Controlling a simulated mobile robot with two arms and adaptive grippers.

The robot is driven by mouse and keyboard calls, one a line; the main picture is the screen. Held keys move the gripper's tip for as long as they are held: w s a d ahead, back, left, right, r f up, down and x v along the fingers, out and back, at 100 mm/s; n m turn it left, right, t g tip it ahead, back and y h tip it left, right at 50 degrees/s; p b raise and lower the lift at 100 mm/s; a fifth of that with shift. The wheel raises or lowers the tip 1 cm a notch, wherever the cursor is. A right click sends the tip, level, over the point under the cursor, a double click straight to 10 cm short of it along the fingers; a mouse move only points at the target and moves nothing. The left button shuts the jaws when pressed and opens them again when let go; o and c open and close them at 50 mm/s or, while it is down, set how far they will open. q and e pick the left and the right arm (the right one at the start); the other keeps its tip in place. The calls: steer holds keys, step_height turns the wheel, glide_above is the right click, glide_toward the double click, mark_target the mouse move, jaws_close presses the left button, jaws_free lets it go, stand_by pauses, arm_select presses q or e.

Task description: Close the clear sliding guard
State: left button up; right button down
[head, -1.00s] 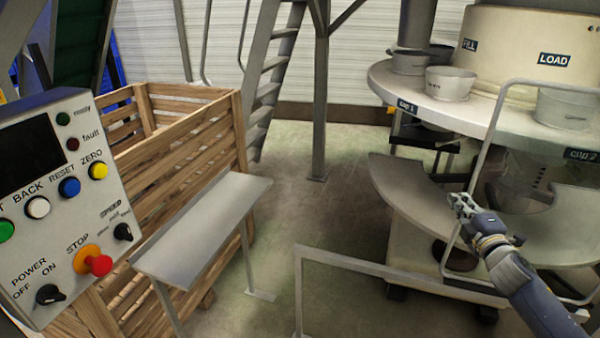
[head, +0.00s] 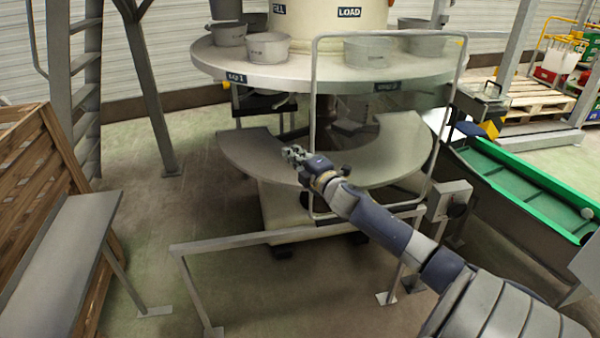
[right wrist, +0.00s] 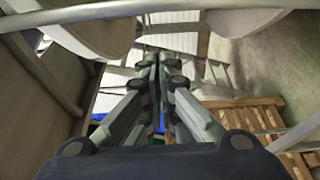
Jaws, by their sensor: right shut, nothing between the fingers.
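The clear sliding guard (head: 314,90) shows in the head view as a tall light-grey rounded frame with a see-through middle, standing in front of the round machine. My right gripper (head: 290,152) is near the left upright of this frame, at about the height of the lower curved shelf. It is shut and empty. I cannot tell whether it touches the frame. In the right wrist view the shut fingers (right wrist: 155,62) point away from the camera, and a pale bar crosses the top of the picture. My left gripper is not in view.
The round machine table (head: 270,75) carries several grey cups. A low rail (head: 250,240) stands before it. A grey bench (head: 60,250) and wooden crate (head: 35,150) are at left. A green conveyor (head: 520,180) is at right. Floor between bench and machine is clear.

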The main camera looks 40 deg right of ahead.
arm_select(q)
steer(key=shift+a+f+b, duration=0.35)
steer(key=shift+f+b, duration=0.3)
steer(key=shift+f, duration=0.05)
arm_select(e)
steer(key=v, duration=1)
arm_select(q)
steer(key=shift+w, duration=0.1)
arm_select(e)
steer(key=shift+a, duration=0.15)
